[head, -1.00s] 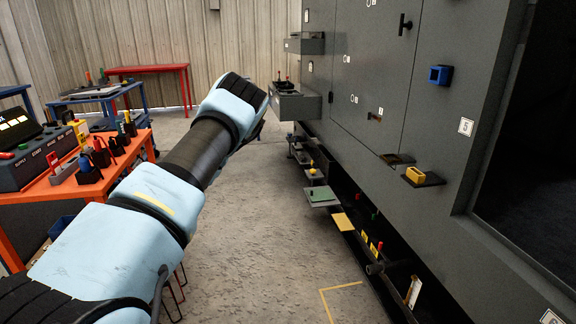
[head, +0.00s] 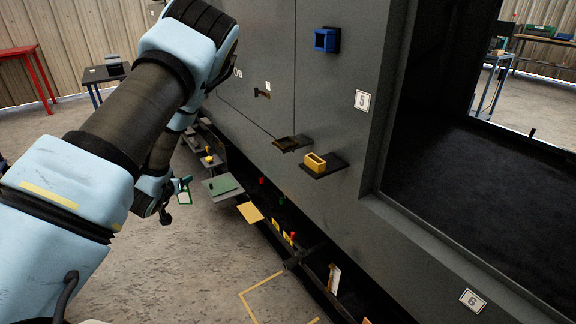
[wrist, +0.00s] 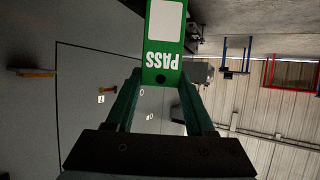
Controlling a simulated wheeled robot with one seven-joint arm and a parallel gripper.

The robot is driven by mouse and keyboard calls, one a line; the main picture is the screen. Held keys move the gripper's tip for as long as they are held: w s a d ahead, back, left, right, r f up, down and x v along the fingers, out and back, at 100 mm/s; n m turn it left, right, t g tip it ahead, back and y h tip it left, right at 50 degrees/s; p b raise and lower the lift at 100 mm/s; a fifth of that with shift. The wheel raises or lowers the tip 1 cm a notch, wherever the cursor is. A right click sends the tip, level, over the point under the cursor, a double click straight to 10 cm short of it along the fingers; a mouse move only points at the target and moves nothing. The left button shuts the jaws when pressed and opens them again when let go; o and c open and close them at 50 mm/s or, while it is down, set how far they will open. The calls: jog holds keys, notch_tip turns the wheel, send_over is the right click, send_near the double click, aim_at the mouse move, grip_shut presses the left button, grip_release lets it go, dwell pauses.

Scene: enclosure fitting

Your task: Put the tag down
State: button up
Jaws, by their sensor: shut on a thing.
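The tag is green with a white panel and the word PASS, which reads upside down in the wrist view (wrist: 163,55). My gripper (wrist: 162,78) is shut on the tag's end, between two green fingers. In the head view my gripper (head: 182,184) is low, left of the cabinet's lower shelves, and the tag (head: 185,198) hangs below it, small and partly hidden. The tag appears clear of the floor and shelves. A green plate (head: 222,187) on a low shelf lies just right of it.
The dark cabinet wall (head: 330,90) carries a yellow holder (head: 316,163), a blue holder (head: 326,40) and an open dark tray (head: 292,143). A yellow plate (head: 250,212) juts out low. A red table (head: 28,70) stands far left.

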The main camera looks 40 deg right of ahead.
jog(key=s+d+r+m+g+h, duration=0.2)
jog(key=s+d+r+m, duration=0.15)
jog(key=d, duration=0.65)
jog(key=s+d+r+m+g+h, duration=0.25)
jog(key=d+r, duration=0.25)
jog(key=d, duration=0.5)
jog(key=s+d+r+m+g+h+p, duration=0.1)
jog(key=s+d+r+m+g, duration=0.55)
jog(key=s+d+r, duration=0.7)
jog(key=shift+n, duration=0.35)
jog(key=shift+s+d+f+p, duration=0.1)
jog(key=shift+d+f+p, duration=0.2)
jog(key=shift+f, duration=1.6)
jog(key=shift+s+d+f+p, duration=0.1)
jog(key=shift+d+f, duration=0.3)
jog(key=shift+f, duration=1.45)
jog(key=shift+s+d+f+p, duration=0.15)
jog(key=shift+d+f, duration=0.2)
jog(key=shift+f, duration=1.55)
jog(key=shift+f, duration=0.1)
jog(key=o, duration=1.3)
